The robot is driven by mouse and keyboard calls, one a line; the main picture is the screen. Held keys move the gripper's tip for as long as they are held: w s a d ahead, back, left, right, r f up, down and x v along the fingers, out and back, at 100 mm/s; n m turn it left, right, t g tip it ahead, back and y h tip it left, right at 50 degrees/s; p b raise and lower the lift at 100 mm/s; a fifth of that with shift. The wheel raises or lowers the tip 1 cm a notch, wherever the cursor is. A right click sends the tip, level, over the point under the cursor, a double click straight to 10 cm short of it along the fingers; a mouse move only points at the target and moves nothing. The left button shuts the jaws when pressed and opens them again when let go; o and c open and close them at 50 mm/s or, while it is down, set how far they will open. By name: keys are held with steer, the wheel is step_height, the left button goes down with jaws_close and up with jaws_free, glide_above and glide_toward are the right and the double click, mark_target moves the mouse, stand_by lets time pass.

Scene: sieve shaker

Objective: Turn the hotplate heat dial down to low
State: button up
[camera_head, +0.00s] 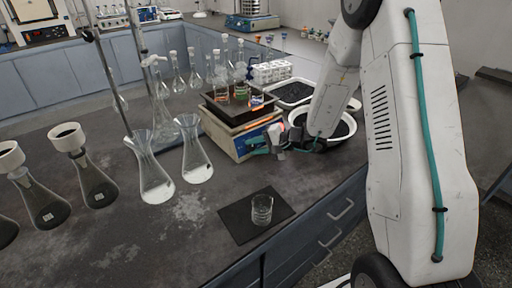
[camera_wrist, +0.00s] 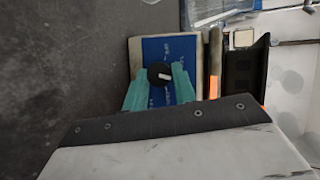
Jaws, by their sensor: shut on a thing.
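The hotplate (camera_head: 219,130) stands on the dark bench, with flasks holding coloured liquid on its dark top plate. Its front panel is blue in the wrist view (camera_wrist: 185,50) and carries a black round heat dial (camera_wrist: 159,74) with a white pointer mark. The pointer points to the right, tilted slightly down, in that view. My gripper (camera_wrist: 159,80) has its teal fingers on both sides of the dial, shut on it. In the head view my gripper (camera_head: 272,143) is at the front of the hotplate, and the dial is hidden there.
A glass beaker (camera_head: 262,211) stands on a dark mat (camera_head: 232,222) near the bench's front edge. Two conical flasks (camera_head: 151,172) (camera_head: 195,156) stand left of the hotplate. A white bowl of dark grains (camera_head: 349,123) and a white tube rack (camera_head: 270,72) are to the right and behind.

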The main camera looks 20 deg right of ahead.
steer(key=n+h, duration=0.1)
steer(key=n, duration=0.1)
steer(key=n+g+h, duration=0.1)
steer(key=shift+a+r+n, duration=0.15)
steer(key=shift+n, duration=0.25)
steer(key=shift+n+g+h, duration=0.3)
steer(key=shift+n+h, duration=0.6)
steer(key=shift+n, duration=0.4)
steer(key=o, duration=1)
steer(key=shift+r, duration=0.1)
steer(key=v, duration=0.7)
steer(key=shift+s+r, duration=0.25)
